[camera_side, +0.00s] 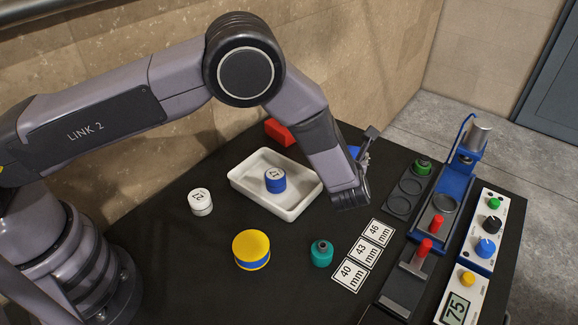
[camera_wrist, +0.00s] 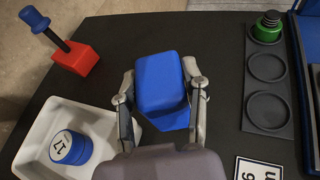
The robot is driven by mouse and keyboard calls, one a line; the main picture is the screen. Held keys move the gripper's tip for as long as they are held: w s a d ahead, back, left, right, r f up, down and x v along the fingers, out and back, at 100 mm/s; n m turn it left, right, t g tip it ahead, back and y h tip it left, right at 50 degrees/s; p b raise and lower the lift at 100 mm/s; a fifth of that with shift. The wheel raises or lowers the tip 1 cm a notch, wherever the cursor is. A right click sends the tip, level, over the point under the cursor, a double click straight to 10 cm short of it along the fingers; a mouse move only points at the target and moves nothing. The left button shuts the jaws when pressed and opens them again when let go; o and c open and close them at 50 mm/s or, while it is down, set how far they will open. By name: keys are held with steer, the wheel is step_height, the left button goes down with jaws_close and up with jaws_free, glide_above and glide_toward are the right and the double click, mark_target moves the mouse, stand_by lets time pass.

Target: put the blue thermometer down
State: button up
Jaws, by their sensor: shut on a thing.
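The blue thermometer (camera_wrist: 160,82), a blue block with rounded edges, sits between the two fingers of my gripper (camera_wrist: 160,100) in the wrist view. The fingers are shut on it from left and right. The arm hides the rest. I cannot tell how far it is above the table.
A white tray (camera_side: 245,184) holding a blue-and-white weight marked 17 (camera_side: 275,180) lies left of my gripper. A red block (camera_wrist: 75,58) stands behind the tray. The round-slotted black holder (camera_side: 398,205) and blue press (camera_side: 459,168) stand right. Label cards (camera_side: 363,250) lie in front.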

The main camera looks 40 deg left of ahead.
steer(key=shift+w+d+f, duration=0.25)
steer(key=shift+w+f, duration=0.25)
steer(key=shift+f, duration=0.05)
steer(key=shift+w+f, duration=0.15)
steer(key=shift+f, duration=1.55)
steer(key=o, duration=1.2)
steer(key=shift+f, duration=0.2)
